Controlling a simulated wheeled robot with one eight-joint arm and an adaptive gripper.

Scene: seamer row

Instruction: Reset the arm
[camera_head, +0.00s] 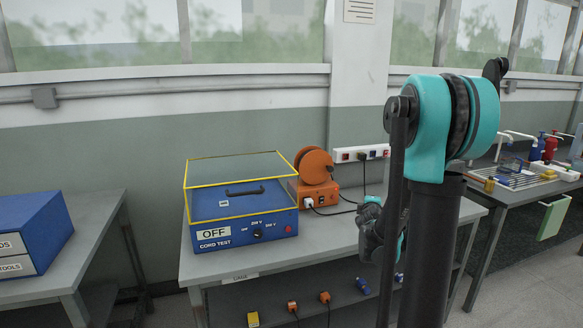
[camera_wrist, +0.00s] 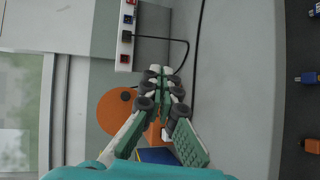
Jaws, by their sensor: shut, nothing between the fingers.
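My arm stands at the right of the head view, with its teal joint high up and dark links hanging down. My gripper (camera_wrist: 161,73) shows in the wrist view with its two fingers together at the tips and nothing between them. In the head view the end of the arm is partly hidden behind my own dark links, in front of the right part of the middle bench (camera_head: 335,245). I cannot make out the fingertips there.
The blue cord test box (camera_head: 245,235) with a clear yellow-edged lid, marked OFF, stands on the middle bench. Behind it are an orange cable reel (camera_head: 315,167) and a power strip (camera_head: 352,154). Blue drawers (camera_head: 42,230) are at left, a sink bench (camera_head: 500,200) at right.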

